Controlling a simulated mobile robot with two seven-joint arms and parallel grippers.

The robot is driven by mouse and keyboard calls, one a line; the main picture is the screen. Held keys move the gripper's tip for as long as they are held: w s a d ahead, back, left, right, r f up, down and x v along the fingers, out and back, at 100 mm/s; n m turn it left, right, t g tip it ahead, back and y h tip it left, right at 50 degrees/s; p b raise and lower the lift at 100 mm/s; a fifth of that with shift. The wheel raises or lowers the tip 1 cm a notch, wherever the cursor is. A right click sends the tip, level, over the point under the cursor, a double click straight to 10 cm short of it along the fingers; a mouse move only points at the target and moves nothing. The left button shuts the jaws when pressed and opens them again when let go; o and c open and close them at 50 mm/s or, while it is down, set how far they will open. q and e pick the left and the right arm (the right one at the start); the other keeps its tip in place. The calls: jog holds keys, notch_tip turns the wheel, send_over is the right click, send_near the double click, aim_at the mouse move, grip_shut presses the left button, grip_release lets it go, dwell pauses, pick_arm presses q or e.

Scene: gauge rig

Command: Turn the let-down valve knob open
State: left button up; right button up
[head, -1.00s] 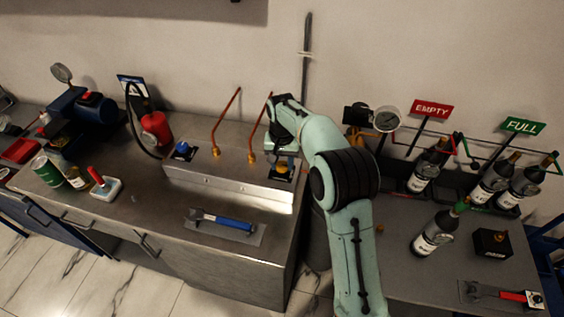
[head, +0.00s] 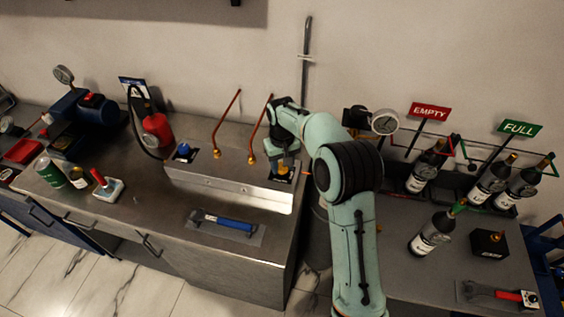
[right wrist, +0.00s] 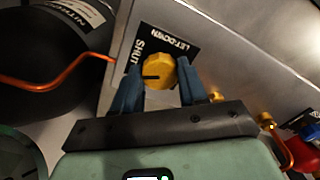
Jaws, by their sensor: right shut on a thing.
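The let-down valve knob (right wrist: 159,72) is yellow and round with a dark pointer mark. In the right wrist view it sits on a black label plate (right wrist: 178,42) reading LET-DOWN and SHUT, and the pointer mark lies toward the SHUT side. My right gripper (right wrist: 164,82) is shut on the knob, with one blue finger on each side. In the head view the knob (head: 281,170) shows partly under my right gripper (head: 284,165), at the right end of the steel panel. My left gripper is out of view.
A blue knob (head: 183,151) sits at the panel's left end, with copper pipes (head: 226,122) rising between. A blue-handled wrench (head: 226,221) lies on the bench in front. Bottles (head: 434,232) and EMPTY (head: 430,111) and FULL (head: 519,128) signs stand right.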

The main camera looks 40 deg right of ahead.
aim_at(282, 167)
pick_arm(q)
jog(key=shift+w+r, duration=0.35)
pick_arm(e)
jog(key=shift+n, duration=1)
jog(key=o, duration=1.1)
jog(key=shift+c, duration=0.2)
jog(key=shift+r, duration=0.1)
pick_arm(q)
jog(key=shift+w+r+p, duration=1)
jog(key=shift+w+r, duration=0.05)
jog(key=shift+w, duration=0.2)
pick_arm(e)
notch_tip(282, 167, up, 13)
jog(key=shift+r, duration=0.15)
